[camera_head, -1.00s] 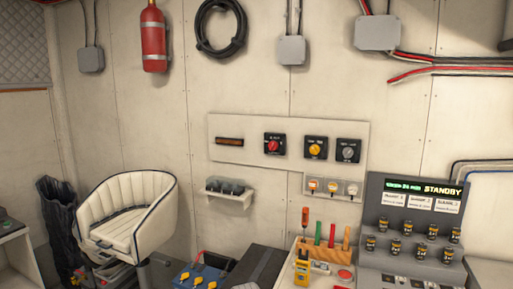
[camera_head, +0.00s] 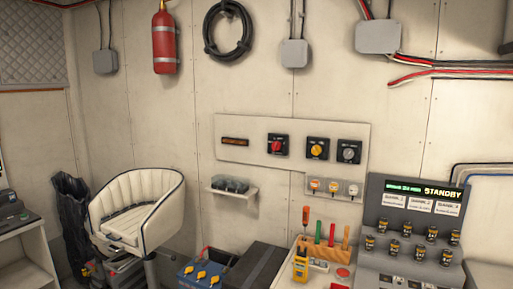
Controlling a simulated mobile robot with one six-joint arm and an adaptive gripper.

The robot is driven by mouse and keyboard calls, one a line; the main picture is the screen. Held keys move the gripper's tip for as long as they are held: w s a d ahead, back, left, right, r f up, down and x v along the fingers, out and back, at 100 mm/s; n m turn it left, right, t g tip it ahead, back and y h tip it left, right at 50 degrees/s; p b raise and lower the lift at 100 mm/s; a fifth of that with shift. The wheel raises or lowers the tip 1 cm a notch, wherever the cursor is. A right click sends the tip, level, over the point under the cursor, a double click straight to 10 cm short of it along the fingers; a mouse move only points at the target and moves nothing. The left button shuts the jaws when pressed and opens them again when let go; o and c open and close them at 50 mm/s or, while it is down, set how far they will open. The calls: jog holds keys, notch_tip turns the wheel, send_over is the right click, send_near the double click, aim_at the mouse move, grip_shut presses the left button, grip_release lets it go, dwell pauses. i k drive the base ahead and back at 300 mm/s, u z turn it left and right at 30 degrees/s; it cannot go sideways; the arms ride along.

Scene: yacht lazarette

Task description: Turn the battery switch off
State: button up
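Three rotary switches sit in a row on a pale wall panel (camera_head: 228,131). The left one has a red knob (camera_head: 277,145), the middle one a yellow knob (camera_head: 317,150), and the right one a grey knob (camera_head: 348,154). Each knob is on a black square plate. The labels are too small to read, so I cannot tell which one is the battery switch. A brown nameplate (camera_head: 235,141) is at the panel's left end. My gripper is not in view.
A console (camera_head: 379,196) reading STANDBY stands at right. A tool rack (camera_head: 325,246) and a yellow meter (camera_head: 301,264) are below the switches. A small shelf (camera_head: 233,193), a blue battery box (camera_head: 205,268) and a white chair (camera_head: 135,208) are to the left.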

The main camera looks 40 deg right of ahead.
aim_at(277, 145)
jog(key=u, duration=0.2)
jog(key=k, duration=1.3)
jog(key=z, duration=1.15)
jog(key=i, duration=0.95)
jog(key=z, duration=0.05)
